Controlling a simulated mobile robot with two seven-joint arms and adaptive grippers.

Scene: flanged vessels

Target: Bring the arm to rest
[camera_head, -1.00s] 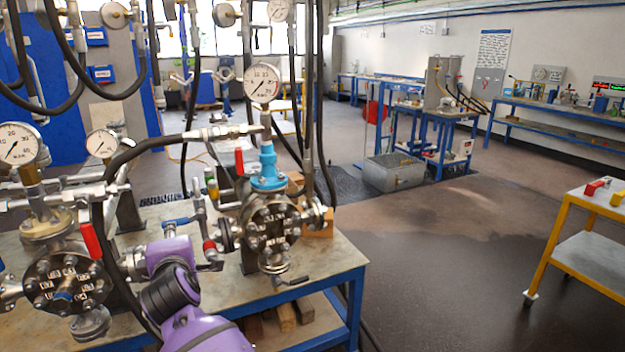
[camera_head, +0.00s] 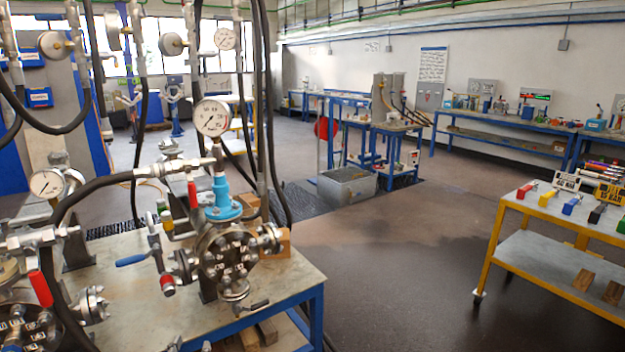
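Neither of my grippers shows in the head view, and no part of my arms is clearly in view. A flanged vessel (camera_head: 228,256) with a light blue neck and a round pressure gauge (camera_head: 212,118) on top stands on the workbench (camera_head: 285,278). A second flanged vessel (camera_head: 20,325) is partly cut off at the lower left corner. A red-handled lever (camera_head: 41,289) stands beside it.
Black hoses (camera_head: 262,110) hang down over the bench. A yellow trolley (camera_head: 562,212) with coloured tools stands at the right. Open floor (camera_head: 405,285) lies between bench and trolley. A metal bin (camera_head: 346,187) stands farther back.

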